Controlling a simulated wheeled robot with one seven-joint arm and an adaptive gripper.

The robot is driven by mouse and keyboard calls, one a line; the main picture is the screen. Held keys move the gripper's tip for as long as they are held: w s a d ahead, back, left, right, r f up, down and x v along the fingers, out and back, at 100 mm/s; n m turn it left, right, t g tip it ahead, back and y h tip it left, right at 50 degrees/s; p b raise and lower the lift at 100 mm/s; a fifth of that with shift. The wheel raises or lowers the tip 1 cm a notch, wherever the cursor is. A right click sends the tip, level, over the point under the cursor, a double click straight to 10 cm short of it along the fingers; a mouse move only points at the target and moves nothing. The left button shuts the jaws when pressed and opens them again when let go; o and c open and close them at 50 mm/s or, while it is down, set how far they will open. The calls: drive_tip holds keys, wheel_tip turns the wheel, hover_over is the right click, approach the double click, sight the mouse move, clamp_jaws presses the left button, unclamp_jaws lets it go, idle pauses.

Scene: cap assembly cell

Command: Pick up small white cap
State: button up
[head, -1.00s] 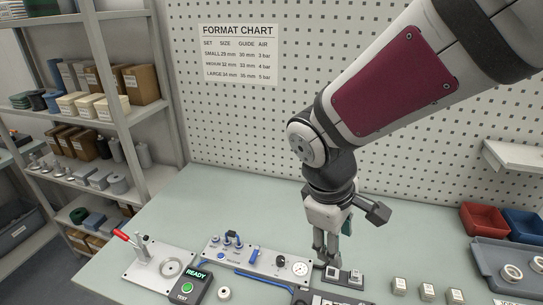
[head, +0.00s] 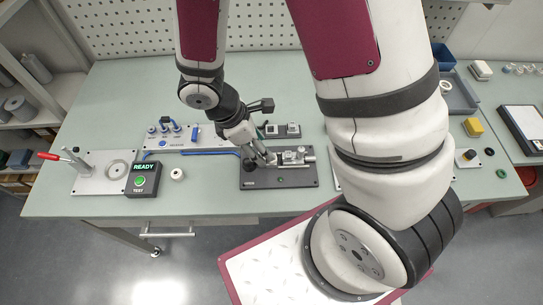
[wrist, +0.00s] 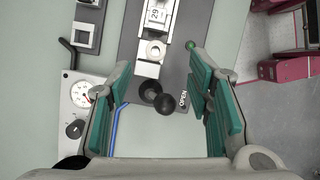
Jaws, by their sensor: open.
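A small white cap (head: 177,174), round with a dark centre, stands on the bench just right of the test box. My gripper (head: 262,160) is well to its right, low over the dark fixture plate (head: 262,182). In the wrist view my gripper (wrist: 160,88) is open, its teal finger pads wide apart with nothing held between them. Beyond the fingertips, a white ring-shaped part (wrist: 153,50) sits on the fixture; I cannot tell if it is a cap. The cap beside the test box cannot be made out in the wrist view.
A dark ball-ended lever (wrist: 166,104) shows between my fingers, beside an "OPEN" label (wrist: 182,99). The test box (head: 142,180) reads READY. A gauge panel (wrist: 77,95) lies left in the wrist view. Bench space in front of the small cap is clear.

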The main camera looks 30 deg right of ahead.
drive_tip(key=shift+w+p+x, duration=0.15)
drive_tip(key=shift+p+x, duration=0.1)
drive_tip(key=shift+x, duration=1.55)
drive_tip(key=shift+w+p+x, duration=0.15)
drive_tip(key=shift+p+x, duration=0.1)
drive_tip(key=shift+x, duration=1.5)
drive_tip(key=shift+d, duration=0.1)
drive_tip(key=c, duration=0.7)
drive_tip(key=shift+c, duration=0.2)
